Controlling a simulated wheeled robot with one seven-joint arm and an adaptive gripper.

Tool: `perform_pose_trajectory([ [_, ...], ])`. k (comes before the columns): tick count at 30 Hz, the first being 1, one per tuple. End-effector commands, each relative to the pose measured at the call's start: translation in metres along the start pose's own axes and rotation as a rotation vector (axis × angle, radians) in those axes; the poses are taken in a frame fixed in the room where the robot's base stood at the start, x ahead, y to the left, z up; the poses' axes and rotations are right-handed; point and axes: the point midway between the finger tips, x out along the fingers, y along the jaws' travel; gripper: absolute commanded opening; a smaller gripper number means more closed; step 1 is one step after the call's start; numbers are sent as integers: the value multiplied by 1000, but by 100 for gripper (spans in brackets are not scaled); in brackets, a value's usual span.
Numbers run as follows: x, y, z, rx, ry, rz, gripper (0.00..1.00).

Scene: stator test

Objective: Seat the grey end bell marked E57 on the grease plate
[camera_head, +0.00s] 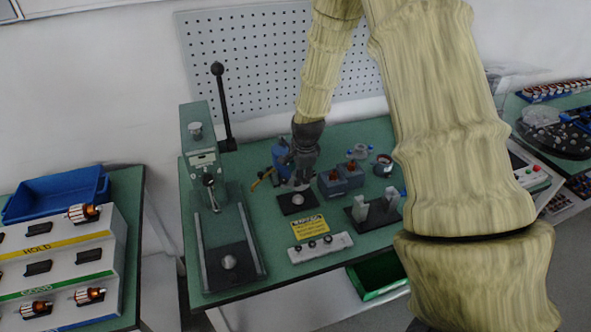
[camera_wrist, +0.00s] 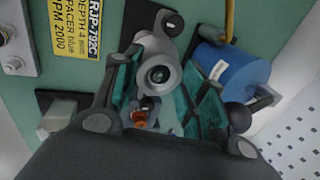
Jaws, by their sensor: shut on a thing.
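My gripper (camera_head: 299,180) is over the green bench, in front of the blue cylinder. In the wrist view its teal-padded fingers (camera_wrist: 162,95) are shut on a grey end bell (camera_wrist: 158,76) with a round central bore. Any E57 marking is not legible. A small black plate (camera_head: 297,205) with a silver round piece on it lies just below the gripper. I take it for the grease plate; it also shows in the wrist view (camera_wrist: 138,18), partly hidden by the end bell. The end bell appears to be above it, but the gap cannot be judged.
The blue cylinder (camera_wrist: 237,78) is close beside the right finger. A yellow label (camera_head: 310,227) and a white strip (camera_head: 320,248) with several knobs lie in front. A lever press (camera_head: 203,170) stands left; blue-grey blocks (camera_head: 340,180) stand right.

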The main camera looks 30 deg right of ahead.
Motion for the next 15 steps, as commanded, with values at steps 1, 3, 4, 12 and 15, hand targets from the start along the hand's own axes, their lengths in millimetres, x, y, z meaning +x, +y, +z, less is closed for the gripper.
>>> perform_pose_trajectory([
  [1,7,0,0,-1,1,2,12],
  [3,14,0,1,-1,1,4,12],
  [4,18,0,1,0,2,5,12],
  [12,41,4,1,0,2,6,12],
  [15,46,6,1,1,1,6,12],
])
